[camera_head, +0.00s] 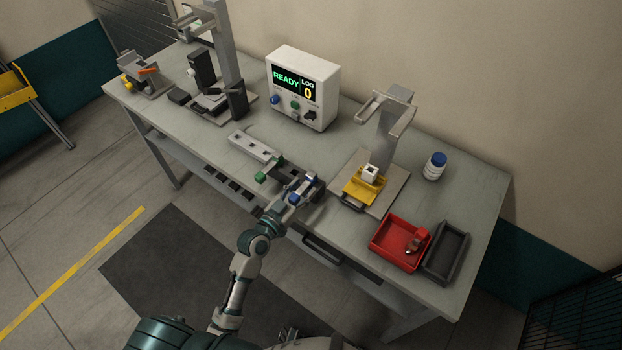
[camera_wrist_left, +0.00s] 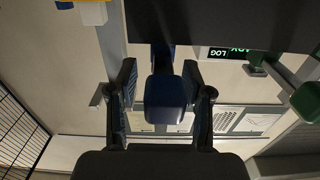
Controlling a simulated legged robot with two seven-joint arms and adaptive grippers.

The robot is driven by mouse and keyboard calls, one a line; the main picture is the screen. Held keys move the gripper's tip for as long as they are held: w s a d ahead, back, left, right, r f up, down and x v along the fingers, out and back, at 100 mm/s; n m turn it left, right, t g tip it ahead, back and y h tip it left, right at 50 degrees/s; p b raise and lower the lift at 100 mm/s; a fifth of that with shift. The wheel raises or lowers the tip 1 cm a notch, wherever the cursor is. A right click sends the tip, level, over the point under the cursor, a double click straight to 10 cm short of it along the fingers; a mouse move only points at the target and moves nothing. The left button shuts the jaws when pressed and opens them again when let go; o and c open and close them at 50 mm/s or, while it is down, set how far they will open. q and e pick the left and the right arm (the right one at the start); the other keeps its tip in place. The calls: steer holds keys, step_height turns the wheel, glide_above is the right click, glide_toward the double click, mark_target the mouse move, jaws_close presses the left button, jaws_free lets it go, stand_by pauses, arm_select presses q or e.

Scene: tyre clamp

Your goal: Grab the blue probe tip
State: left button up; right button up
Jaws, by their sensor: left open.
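The blue probe tip (camera_head: 294,198) is at the front part of the table, by a pale slotted holder (camera_head: 255,146). In the left wrist view the blue tip (camera_wrist_left: 167,100) is a rounded block between the two fingers, with a narrower dark blue part behind it. My left gripper (camera_head: 302,188) is at the blue probe and partly hides it in the head view. Its fingers (camera_wrist_left: 160,98) are open, one on each side of the tip, with a visible gap on both sides. My right gripper is not in view.
A green probe (camera_head: 261,177) lies close left of my left gripper; its green end (camera_wrist_left: 305,99) shows in the wrist view. A yellow fixture (camera_head: 363,188), red tray (camera_head: 381,256) and dark tray (camera_head: 459,262) stand to the right. A white display box (camera_head: 318,108) stands behind.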

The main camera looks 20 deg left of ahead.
arm_select(q)
steer(key=shift+d, duration=0.2)
steer(key=c, duration=0.6)
steer(key=shift+a, duration=0.1)
jaws_close()
steer(key=shift+a+f, duration=0.1)
steer(key=shift+a, duration=0.35)
